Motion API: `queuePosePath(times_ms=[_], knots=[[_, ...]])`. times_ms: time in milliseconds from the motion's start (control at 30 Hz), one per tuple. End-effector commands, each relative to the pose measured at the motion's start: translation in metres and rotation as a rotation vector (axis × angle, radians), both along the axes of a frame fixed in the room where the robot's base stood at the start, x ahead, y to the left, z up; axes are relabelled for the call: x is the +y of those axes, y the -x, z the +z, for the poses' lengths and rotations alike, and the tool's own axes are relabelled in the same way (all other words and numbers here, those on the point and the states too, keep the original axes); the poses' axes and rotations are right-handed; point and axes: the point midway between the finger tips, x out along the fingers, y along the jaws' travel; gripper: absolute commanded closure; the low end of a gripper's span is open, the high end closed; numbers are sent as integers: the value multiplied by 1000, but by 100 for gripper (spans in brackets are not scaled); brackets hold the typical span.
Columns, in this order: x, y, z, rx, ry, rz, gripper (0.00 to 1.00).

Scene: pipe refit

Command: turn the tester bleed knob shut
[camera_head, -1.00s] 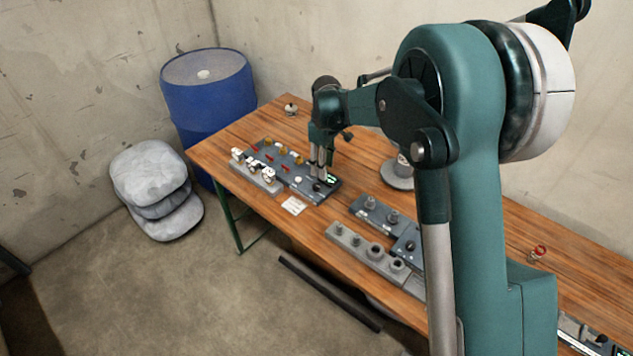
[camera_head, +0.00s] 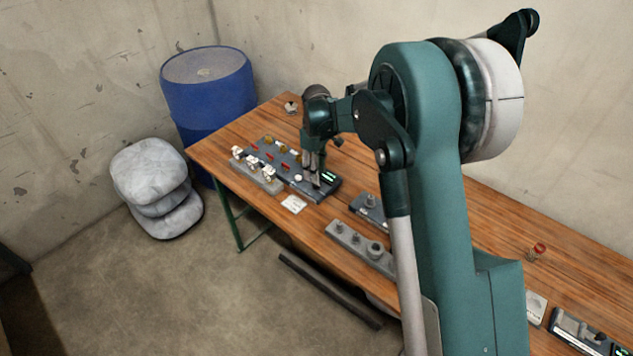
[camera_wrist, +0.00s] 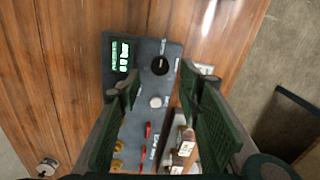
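The tester is a dark grey panel (camera_head: 322,192) on the wooden table, with a green-lit display (camera_wrist: 121,55) whose reading is too small to be sure of. The bleed knob (camera_wrist: 160,65), black and round with a pale mark, sits beside the display near the panel's end. A white button (camera_wrist: 156,102) lies further down the panel. My gripper (camera_wrist: 158,76) is open over this end of the panel. In the wrist view the knob shows between the two fingertips, apart from both. In the head view my gripper (camera_head: 312,178) points down and hides the knob.
Red levers (camera_wrist: 148,131) and brass fittings (camera_wrist: 117,147) line the panel, with a grey block of white fittings (camera_head: 258,174) alongside. A white card (camera_head: 293,204) lies in front. A grey socket block (camera_head: 358,246) stands to the right. A small round fitting (camera_head: 291,107) stands behind.

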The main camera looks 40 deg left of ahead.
Motion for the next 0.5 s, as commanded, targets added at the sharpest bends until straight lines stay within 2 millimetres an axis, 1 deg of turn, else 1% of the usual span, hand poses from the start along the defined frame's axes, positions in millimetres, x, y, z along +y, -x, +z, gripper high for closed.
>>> queuePosePath(times_ms=[33,300,500], knots=[[0,0,-6,0,0,0,65],[0,0,-38,0,0,0,65],[0,0,-54,0,0,0,65]])
